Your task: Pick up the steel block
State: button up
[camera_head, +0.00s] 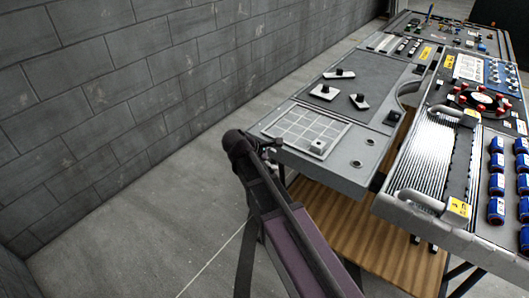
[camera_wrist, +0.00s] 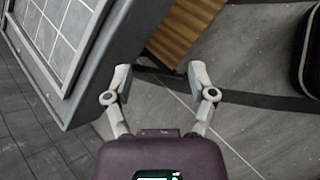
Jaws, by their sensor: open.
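A small light metal block (camera_head: 317,147), which looks like the steel block, stands on the near right part of a light gridded plate (camera_head: 290,124) at the bench's near left corner. My gripper (camera_wrist: 160,72) is open and empty in the wrist view, with floor and a strip of wood beyond its fingers. In the head view my gripper (camera_head: 271,143) is small and dark, close to the bench's near left corner, left of the block and apart from it. The wrist view shows part of the gridded plate (camera_wrist: 62,28) at upper left, but not the block.
Three flat pieces with black knobs, one of them here (camera_head: 323,91), lie beyond the plate. Right stands a ribbed panel with handles (camera_head: 432,150) and several blue cylinders (camera_head: 496,185). A wooden shelf (camera_head: 375,230) lies below. A block wall (camera_head: 120,90) runs left, with bare floor between.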

jog(key=s+d+f+m+g+y, duration=0.2)
jog(key=s+d+m+y, duration=0.2)
jog(key=s+d+m, duration=0.3)
jog(key=s+d+f+m+g+y, duration=0.2)
jog(key=s+d+f+m+y, duration=0.1)
jog(key=s+d+m, duration=0.5)
jog(key=d+m, duration=0.1)
jog(key=m, duration=0.1)
jog(key=shift+d+f+m+g+y, duration=0.15)
jog(key=shift+f+m+g+y, duration=0.15)
jog(key=shift+m+g+y, duration=0.1)
jog(key=shift+w, duration=0.1)
jog(key=shift+c, duration=1)
jog(key=shift+a, duration=0.2)
